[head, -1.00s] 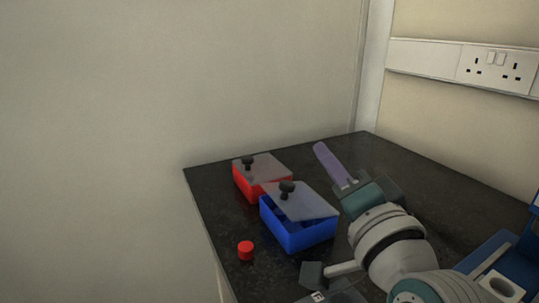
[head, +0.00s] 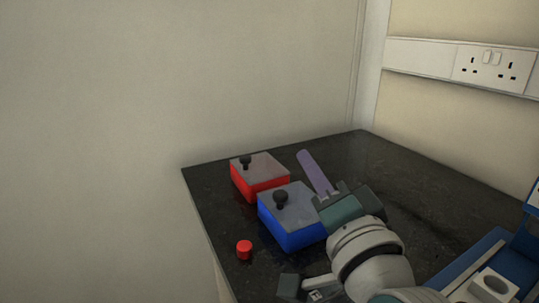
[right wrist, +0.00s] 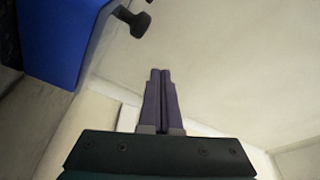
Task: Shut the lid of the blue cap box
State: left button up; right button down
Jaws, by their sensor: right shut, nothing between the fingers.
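The blue cap box (head: 285,232) stands on the dark worktop. Its grey lid (head: 297,198) with a black knob (head: 281,198) lies over the top, and no interior shows. In the right wrist view the shut fingers (right wrist: 160,74) show below the blue box (right wrist: 62,38) and a black knob (right wrist: 130,22). My left gripper is not in view.
A red box (head: 264,187) with a grey lid and black knob stands just behind the blue box. A small red cap (head: 244,250) lies on the worktop (head: 370,155) in front, near its left edge. The worktop's back right is clear. A wall closes the back.

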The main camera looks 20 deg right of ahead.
jog(key=v, duration=0.7)
jog(key=s+a+r+n+g+y+p, duration=0.45)
jog(key=r+n+g+p, duration=0.45)
jog(key=p, duration=0.5)
jog(key=s+d+r+n+g+h+p, duration=0.1)
jog(key=s+d+r+n+g+p, duration=0.15)
jog(key=s+r+p, duration=0.35)
jog(key=s+d+r+n+g+p, duration=0.1)
jog(key=s+n+g+p, duration=0.3)
jog(key=s, duration=0.4)
notch_tip(320, 180, up, 36)
jog(key=p, duration=3.6)
jog(key=shift+p, duration=0.3)
jog(key=shift+a+r, duration=0.1)
